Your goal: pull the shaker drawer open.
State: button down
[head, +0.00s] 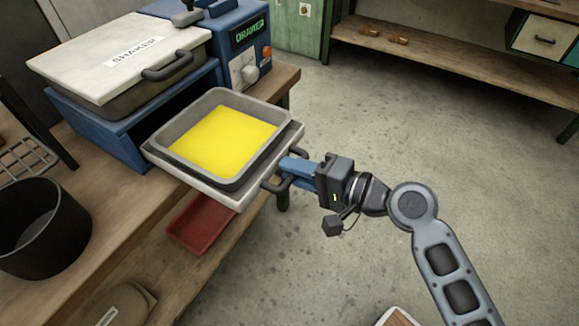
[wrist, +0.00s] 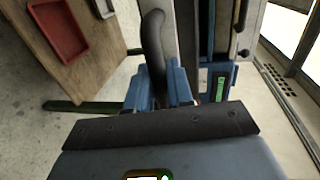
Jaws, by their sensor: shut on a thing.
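The shaker drawer (head: 193,184) is a pale tray-like slide standing out of the blue shaker body (head: 107,136). A grey pan (head: 172,135) with a flat yellow filling sits on it. The dark drawer handle (head: 272,186) is on the drawer's front, facing my arm. My gripper (head: 290,173) is shut on this handle. In the wrist view, the blue fingers (wrist: 160,88) sit on both sides of the dark curved handle (wrist: 153,45). The shaker's white lid (head: 120,55), labelled SHAKER, lies above the drawer opening.
A black bin (head: 42,228) stands at the left of the wooden bench. A blue control box (head: 240,50) with a green display stands behind.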

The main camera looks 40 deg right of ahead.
jog(key=shift+f, duration=0.1)
jog(key=c, duration=1.2)
grip_release()
jog(key=shift+o, duration=0.2)
jog(key=v, duration=0.7)
jog(key=shift+s+b, duration=0.4)
jog(key=shift+d, duration=0.1)
